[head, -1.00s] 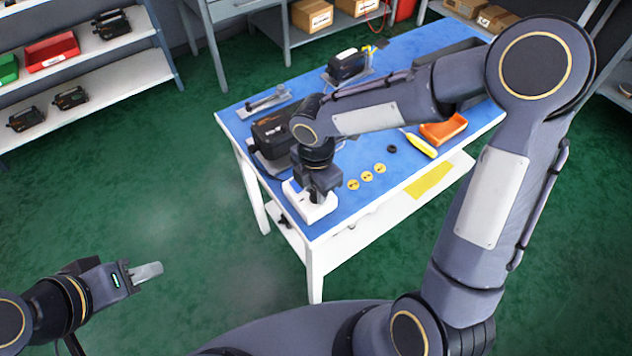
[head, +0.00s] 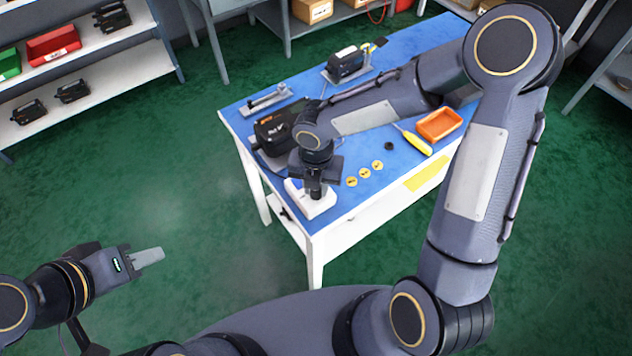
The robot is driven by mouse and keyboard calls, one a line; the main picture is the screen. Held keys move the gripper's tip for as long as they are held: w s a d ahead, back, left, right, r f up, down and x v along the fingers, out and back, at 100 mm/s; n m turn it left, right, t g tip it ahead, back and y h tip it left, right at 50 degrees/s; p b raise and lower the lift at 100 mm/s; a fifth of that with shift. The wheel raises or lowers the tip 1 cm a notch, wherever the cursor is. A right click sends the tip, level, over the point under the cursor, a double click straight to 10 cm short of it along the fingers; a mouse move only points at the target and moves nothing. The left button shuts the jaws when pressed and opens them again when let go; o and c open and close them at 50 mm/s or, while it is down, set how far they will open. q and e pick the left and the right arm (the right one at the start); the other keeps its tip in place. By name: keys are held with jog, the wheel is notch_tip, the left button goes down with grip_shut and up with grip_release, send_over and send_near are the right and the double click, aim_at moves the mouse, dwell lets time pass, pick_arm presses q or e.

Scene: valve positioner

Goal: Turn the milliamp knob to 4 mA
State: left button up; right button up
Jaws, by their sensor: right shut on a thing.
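A white box (head: 322,207) sits on the near left corner of the blue-topped table (head: 352,205). My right gripper (head: 315,192) points straight down on top of it, shut on the milliamp knob. The knob itself and any scale marks are hidden under the fingers. My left gripper (head: 148,257) hangs over the floor at the lower left, away from the table. Its fingers overlap from this angle, so I cannot tell whether it is open.
A black positioner (head: 270,131) stands behind the white box. Yellow discs (head: 364,172), a black ring (head: 389,146), a yellow-handled tool (head: 417,143) and an orange tray (head: 458,120) lie to the right. Another black unit (head: 346,63) and a grey bracket (head: 265,101) are farther back.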

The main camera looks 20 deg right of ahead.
dwell(0.5)
jog(key=o, duration=1)
jog(key=shift+r, duration=0.1)
notch_tip(320, 180, up, 8)
jog(key=shift+f, duration=0.15)
jog(key=s+d+r+m+t+y, duration=0.1)
jog(key=s+m, duration=0.4)
jog(key=m, duration=0.6)
jog(key=s+d+r+m+t+y, duration=0.1)
jog(key=s+d+r+m, duration=0.4)
jog(key=m, duration=0.5)
jog(key=s+d+r+m+t+y, duration=0.1)
jog(key=s+d+r+m+t, duration=0.2)
jog(key=s+m, duration=0.3)
jog(key=m, duration=0.5)
jog(key=shift+r+m+t+y, duration=0.3)
jog(key=shift+r+y, duration=0.05)
jog(key=shift+y, duration=0.05)
